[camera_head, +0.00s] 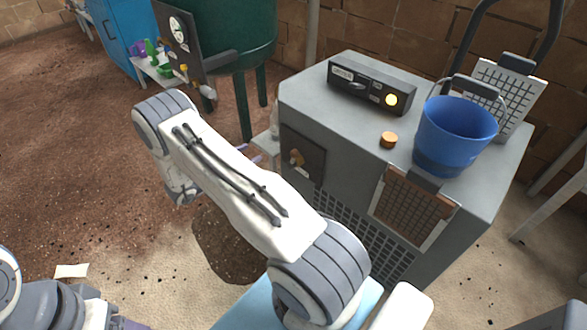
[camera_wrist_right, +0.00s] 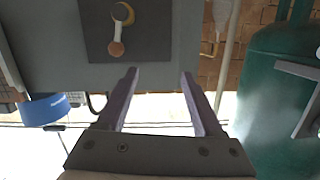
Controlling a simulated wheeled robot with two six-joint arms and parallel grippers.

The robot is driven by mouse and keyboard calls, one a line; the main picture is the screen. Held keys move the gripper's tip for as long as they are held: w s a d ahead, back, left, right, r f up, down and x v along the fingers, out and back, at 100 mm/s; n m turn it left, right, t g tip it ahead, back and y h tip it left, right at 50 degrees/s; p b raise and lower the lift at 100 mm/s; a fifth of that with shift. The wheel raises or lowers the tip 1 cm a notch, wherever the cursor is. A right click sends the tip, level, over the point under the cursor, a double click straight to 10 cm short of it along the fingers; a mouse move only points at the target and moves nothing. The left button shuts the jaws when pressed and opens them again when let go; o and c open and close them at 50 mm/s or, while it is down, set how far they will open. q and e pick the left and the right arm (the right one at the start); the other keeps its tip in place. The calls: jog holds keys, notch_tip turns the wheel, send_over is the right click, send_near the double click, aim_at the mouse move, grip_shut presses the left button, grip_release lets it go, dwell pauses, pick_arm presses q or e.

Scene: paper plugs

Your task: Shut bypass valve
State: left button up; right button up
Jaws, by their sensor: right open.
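The valve shows in the right wrist view as a brass hub with a pale lever and a brown knob (camera_wrist_right: 117,47), on a dark square plate (camera_wrist_right: 150,38). In the head view the valve (camera_head: 297,157) is a small orange-brown handle on a dark plate on the grey cabinet's side. My right gripper (camera_wrist_right: 159,75) is open and empty, its two fingers pointing toward the cabinet face just below the plate in the wrist view, apart from the knob. In the head view my right arm hides most of that gripper. My left gripper is out of view.
The grey cabinet (camera_head: 310,91) carries a black box with a lit yellow lamp (camera_head: 372,85), an orange knob (camera_head: 388,139) and a blue bucket (camera_head: 455,130). A green tank (camera_head: 235,40) with a gauge panel (camera_head: 180,35) stands behind left. A small table (camera_head: 150,70) holds coloured items.

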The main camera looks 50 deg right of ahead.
aim_at(294, 153)
jog(key=s+d+f+m+g+h+b, duration=0.1)
jog(key=s+d+f+m+g, duration=0.1)
jog(key=s+f+g, duration=0.3)
pick_arm(q)
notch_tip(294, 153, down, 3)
jog(key=shift+b, duration=0.45)
pick_arm(e)
jog(key=shift+t, duration=0.4)
jog(key=x, duration=0.3)
jog(key=r+x, duration=0.1)
jog(key=x, duration=0.3)
jog(key=s+r+x, duration=0.1)
jog(key=x, duration=0.2)
jog(key=shift+d+r, duration=0.1)
jog(key=shift+d, duration=0.15)
grip_shut()
